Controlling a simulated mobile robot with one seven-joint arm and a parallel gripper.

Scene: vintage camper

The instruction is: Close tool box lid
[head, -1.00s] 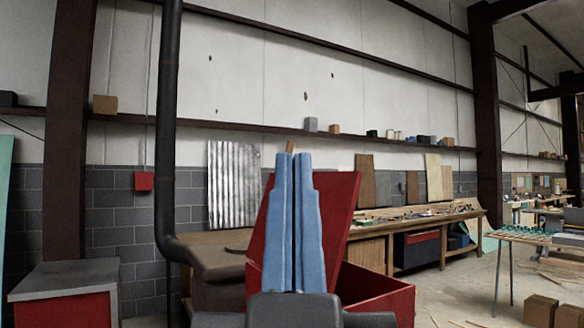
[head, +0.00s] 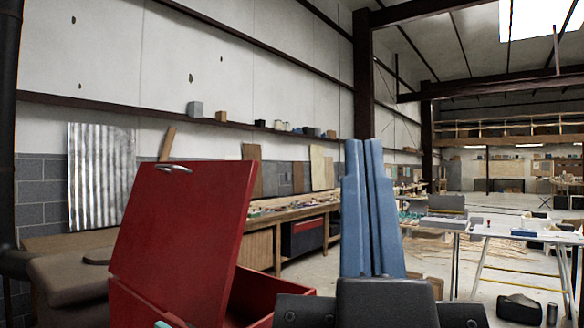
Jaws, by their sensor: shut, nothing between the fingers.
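The red tool box (head: 268,297) is at the lower left of the head view, its lower part cut off by the frame edge. Its lid (head: 183,243) stands raised and leans a little, with a silver handle (head: 173,168) near its top edge. Part of the box's open inside shows to the right of the lid. My gripper (head: 366,145) has two blue fingers pointing up, pressed together and empty. In the picture it is to the right of the lid, apart from it. My dark gripper body partly covers the lower middle.
A long wooden workbench (head: 262,244) with clutter runs along the wall behind the box. A brown padded seat (head: 70,285) is at the left. Light tables (head: 515,233) stand at the right, with a dark bag (head: 520,309) on the floor. Open floor lies between.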

